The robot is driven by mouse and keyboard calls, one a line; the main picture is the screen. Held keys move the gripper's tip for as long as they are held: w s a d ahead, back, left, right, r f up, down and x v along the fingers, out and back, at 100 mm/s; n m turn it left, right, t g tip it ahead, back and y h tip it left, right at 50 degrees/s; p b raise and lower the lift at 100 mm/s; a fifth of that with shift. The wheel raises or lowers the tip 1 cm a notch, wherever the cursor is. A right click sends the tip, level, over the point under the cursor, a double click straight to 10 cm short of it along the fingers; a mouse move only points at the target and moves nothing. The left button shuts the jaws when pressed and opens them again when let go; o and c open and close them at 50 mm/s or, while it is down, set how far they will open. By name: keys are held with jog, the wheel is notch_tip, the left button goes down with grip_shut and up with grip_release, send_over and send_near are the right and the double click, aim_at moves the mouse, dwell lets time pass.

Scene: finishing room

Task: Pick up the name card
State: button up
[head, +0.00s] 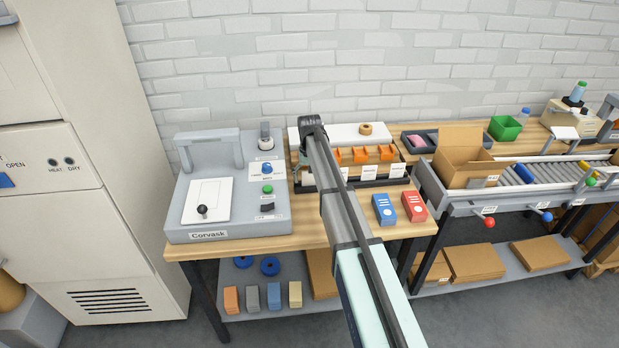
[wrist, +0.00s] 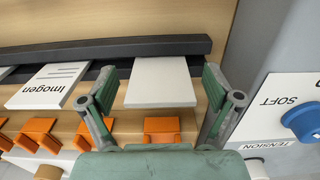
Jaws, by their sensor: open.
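A white card (wrist: 160,82) with no writing that I can make out stands in a dark slotted rail (wrist: 150,48) in the wrist view. My gripper (wrist: 157,76) is open, with one finger on either side of this card and a gap at both sides. To its left is a name card reading "Imogen" (wrist: 46,86), outside the fingers. Part of another white card (wrist: 5,72) shows at the left edge. In the head view, cards (head: 368,173) stand along the front of the rack; my arm hides part of the row and my fingers.
Orange clips (wrist: 162,128) sit close by the cards. A grey Corvask machine (head: 227,236) with knobs stands beside the rack; its blue knob (wrist: 305,120) is near my right finger in the wrist view. Blue and red boxes (head: 413,207) stand at the bench front.

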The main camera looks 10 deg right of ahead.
jog(key=shift+f, duration=0.4)
jog(key=c, duration=1)
jog(key=shift+r, duration=0.15)
notch_tip(320, 180, up, 20)
jog(key=b, duration=0.5)
jog(key=s+r+p, duration=0.2)
jog(key=s+p, duration=0.2)
jog(key=s, duration=0.7)
jog(key=s+a+r+p, duration=0.1)
jog(key=s+r+p, duration=0.2)
jog(key=s, duration=0.9)
jog(key=s+a+r+p, duration=0.1)
jog(key=s+r+p, duration=0.2)
jog(key=s+p, duration=0.4)
jog(key=shift+s, duration=2.45)
